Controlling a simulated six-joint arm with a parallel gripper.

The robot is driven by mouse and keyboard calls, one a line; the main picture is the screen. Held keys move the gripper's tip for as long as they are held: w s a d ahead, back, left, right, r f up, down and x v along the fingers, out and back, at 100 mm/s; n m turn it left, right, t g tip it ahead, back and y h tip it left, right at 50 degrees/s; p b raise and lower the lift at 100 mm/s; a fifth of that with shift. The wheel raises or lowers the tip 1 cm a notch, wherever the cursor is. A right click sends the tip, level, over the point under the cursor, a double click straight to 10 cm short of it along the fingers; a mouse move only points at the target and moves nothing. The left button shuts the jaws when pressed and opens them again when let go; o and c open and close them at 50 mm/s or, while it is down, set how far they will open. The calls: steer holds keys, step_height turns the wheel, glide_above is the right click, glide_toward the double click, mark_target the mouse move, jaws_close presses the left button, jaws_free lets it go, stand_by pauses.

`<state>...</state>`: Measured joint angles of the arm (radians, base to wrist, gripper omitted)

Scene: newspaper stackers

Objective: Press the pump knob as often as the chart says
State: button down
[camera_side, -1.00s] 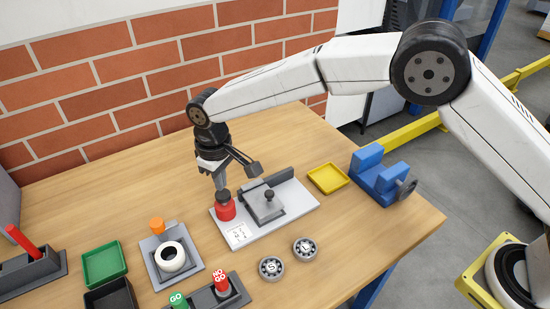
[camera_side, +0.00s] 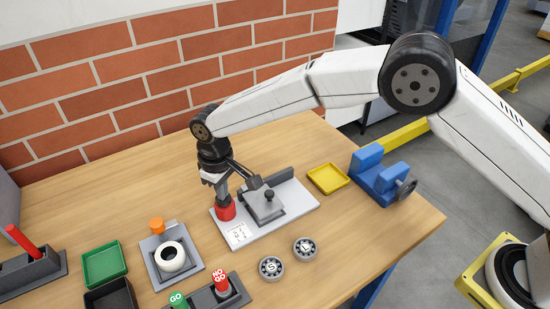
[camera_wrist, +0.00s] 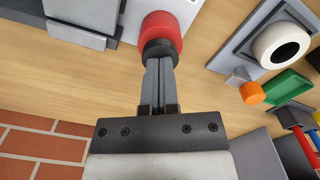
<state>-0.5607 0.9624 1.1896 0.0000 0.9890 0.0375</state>
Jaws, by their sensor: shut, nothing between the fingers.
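The pump is a red cylinder (camera_side: 226,210) on the left part of a white base plate (camera_side: 290,203); it also shows in the wrist view (camera_wrist: 164,27). Its black knob (camera_wrist: 160,49) shows in the wrist view, with my shut fingertips against it. My gripper (camera_side: 222,195) points down from above the pump, shut and empty. In the side view the fingers hide most of the knob, which sits low against the red body. The chart (camera_side: 239,233) is a small white card with dark marks on the plate in front of the pump; its marks are too small to read.
A grey block with a black knob (camera_side: 269,195) stands close right of the pump. Two round pieces, S (camera_side: 271,267) and L (camera_side: 305,249), lie in front. A grey fixture with a white ring (camera_side: 170,256) stands left. A brick wall (camera_side: 120,80) rises behind.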

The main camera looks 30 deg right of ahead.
steer(key=shift+r, duration=3.2)
steer(key=shift+d, duration=0.5)
steer(key=s+d+m+t, duration=0.1)
steer(key=s+d, duration=0.3)
steer(key=d, duration=0.4)
steer(key=s+d+r+m, duration=0.15)
steer(key=s+d, duration=0.25)
steer(key=d, duration=0.4)
steer(key=s+d+f+m+t, duration=0.15)
steer(key=s+d, duration=0.25)
steer(key=d, duration=0.4)
steer(key=s+d+m, duration=0.2)
steer(key=s+d, duration=0.3)
steer(key=s, duration=0.4)
steer(key=shift+d+f, duration=0.35)
steer(key=shift+d, duration=0.05)
